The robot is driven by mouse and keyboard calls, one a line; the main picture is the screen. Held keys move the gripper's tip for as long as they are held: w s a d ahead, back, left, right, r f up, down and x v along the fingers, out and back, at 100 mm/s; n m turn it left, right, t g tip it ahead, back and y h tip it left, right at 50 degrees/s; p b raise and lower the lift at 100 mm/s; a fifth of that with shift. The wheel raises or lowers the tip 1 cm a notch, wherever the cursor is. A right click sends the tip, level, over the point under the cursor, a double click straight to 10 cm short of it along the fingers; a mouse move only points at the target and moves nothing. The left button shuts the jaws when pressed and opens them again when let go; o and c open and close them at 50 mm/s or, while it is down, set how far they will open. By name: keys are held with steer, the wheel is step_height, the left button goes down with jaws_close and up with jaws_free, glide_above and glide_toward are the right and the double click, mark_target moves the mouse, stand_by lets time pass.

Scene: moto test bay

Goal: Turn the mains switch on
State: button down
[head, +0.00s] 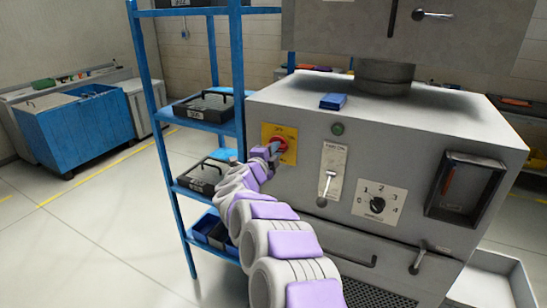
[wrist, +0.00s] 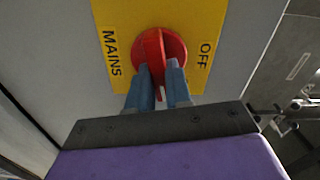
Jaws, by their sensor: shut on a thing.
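The mains switch is a red rotary knob (wrist: 152,47) on a yellow plate (wrist: 112,17) marked MAINS and OFF in the wrist view. In the head view the knob (head: 279,144) and yellow plate (head: 291,155) are at the upper left of the grey machine's front (head: 310,130). My gripper (wrist: 163,72) has its two blue-grey fingers shut on the knob's raised grip. In the head view my gripper (head: 271,152) reaches the plate from the left and partly hides the knob. The knob's exact setting is hard to read, as the fingers cover part of it.
The same machine front has a green button (head: 338,129), a lever (head: 326,183), a numbered dial (head: 377,204) and a dark gauge window (head: 466,187). A blue shelf rack (head: 240,75) with black cases stands close on the left.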

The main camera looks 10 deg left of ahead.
steer(key=shift+f+m+b, duration=0.2)
steer(key=shift+m+b, duration=0.55)
steer(key=shift+m, duration=0.35)
steer(key=shift+d, duration=0.1)
steer(key=c, duration=1.3)
jaws_free()
steer(key=shift+o, duration=1.3)
steer(key=shift+w+f, duration=0.1)
steer(key=shift+w, duration=0.1)
steer(key=shift+s, duration=0.1)
steer(key=p+v, duration=0.2)
steer(key=v, duration=1.5)
steer(key=shift+s+p, duration=0.15)
steer(key=shift+p, duration=0.25)
